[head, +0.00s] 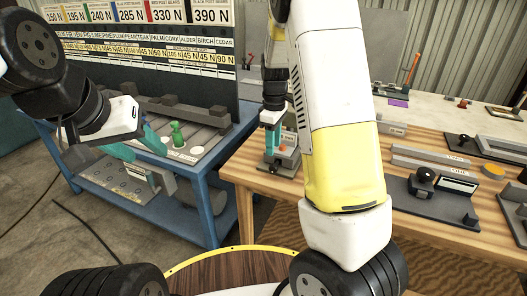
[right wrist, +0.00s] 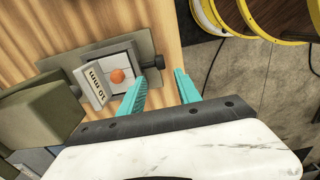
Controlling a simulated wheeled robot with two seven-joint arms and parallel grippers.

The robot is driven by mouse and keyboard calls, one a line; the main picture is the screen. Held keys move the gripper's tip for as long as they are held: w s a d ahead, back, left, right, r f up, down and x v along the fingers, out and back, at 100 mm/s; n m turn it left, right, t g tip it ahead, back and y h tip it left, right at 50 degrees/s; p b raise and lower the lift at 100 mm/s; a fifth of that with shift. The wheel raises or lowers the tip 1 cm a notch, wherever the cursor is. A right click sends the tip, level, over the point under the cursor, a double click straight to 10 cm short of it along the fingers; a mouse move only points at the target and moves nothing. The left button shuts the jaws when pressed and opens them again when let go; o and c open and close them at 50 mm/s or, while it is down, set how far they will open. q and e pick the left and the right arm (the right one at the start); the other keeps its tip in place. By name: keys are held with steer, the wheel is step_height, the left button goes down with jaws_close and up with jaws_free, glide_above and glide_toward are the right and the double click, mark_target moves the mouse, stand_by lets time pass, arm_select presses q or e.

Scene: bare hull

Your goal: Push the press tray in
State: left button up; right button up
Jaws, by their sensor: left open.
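In the head view the orange ball (head: 281,148) shows beside my right gripper (head: 269,142). In the right wrist view my right gripper (right wrist: 160,88) is open and empty, its left finger overlapping the fixture's edge. My left gripper (head: 142,148) is open over the blue bench, apart from the press.
The blue bench (head: 203,185) at left carries a green figure (head: 178,134) and a force chart board (head: 150,50). Other fixtures (head: 440,190) stand on the wooden table (head: 240,170) at right. A round wooden top (head: 215,268) is at the bottom.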

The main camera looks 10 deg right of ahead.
mark_target(273, 165)
step_height(273, 165, down, 8)
steer(key=shift+r, duration=0.2)
jaws_close()
stand_by(1.5)
